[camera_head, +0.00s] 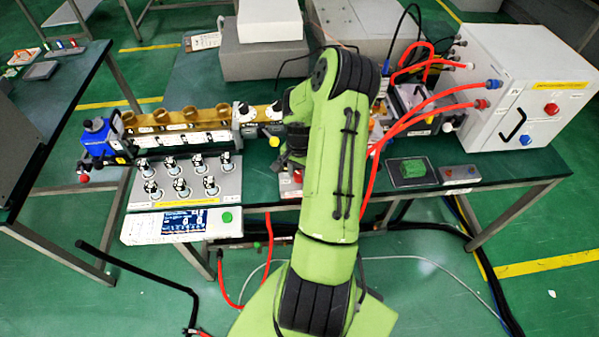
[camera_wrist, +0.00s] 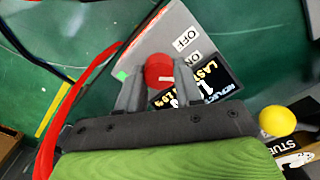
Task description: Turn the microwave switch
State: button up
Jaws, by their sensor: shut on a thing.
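The switch is a round red knob (camera_wrist: 158,68) with a pale mark on its face, seen in the wrist view. It sits on a light grey panel (camera_wrist: 172,22) with OFF and ON labels beside a black display (camera_wrist: 213,83). My gripper (camera_wrist: 158,78) has its two grey fingers on either side of the knob, shut on it. In the head view my green arm hides most of the gripper and the knob.
A yellow knob (camera_wrist: 277,121) stands right of my gripper in the wrist view. In the head view, a brass waveguide row (camera_head: 180,118) lies left of my arm. A white cabinet (camera_head: 525,90) stands at the right, with red cables (camera_head: 425,108) running near my arm.

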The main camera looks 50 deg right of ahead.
aim_at(298, 173)
jog(key=n+b, duration=0.1)
jog(key=n, duration=0.4)
jog(key=shift+w+n, duration=0.1)
jog(key=shift+n, duration=0.2)
jog(key=shift+n+b, duration=0.65)
jog(key=shift+n, duration=1.45)
jog(key=o, duration=0.8)
notch_tip(298, 173, up, 16)
jog(key=shift+f+p, duration=0.1)
jog(key=shift+p, duration=1.15)
jog(key=shift+a, duration=0.1)
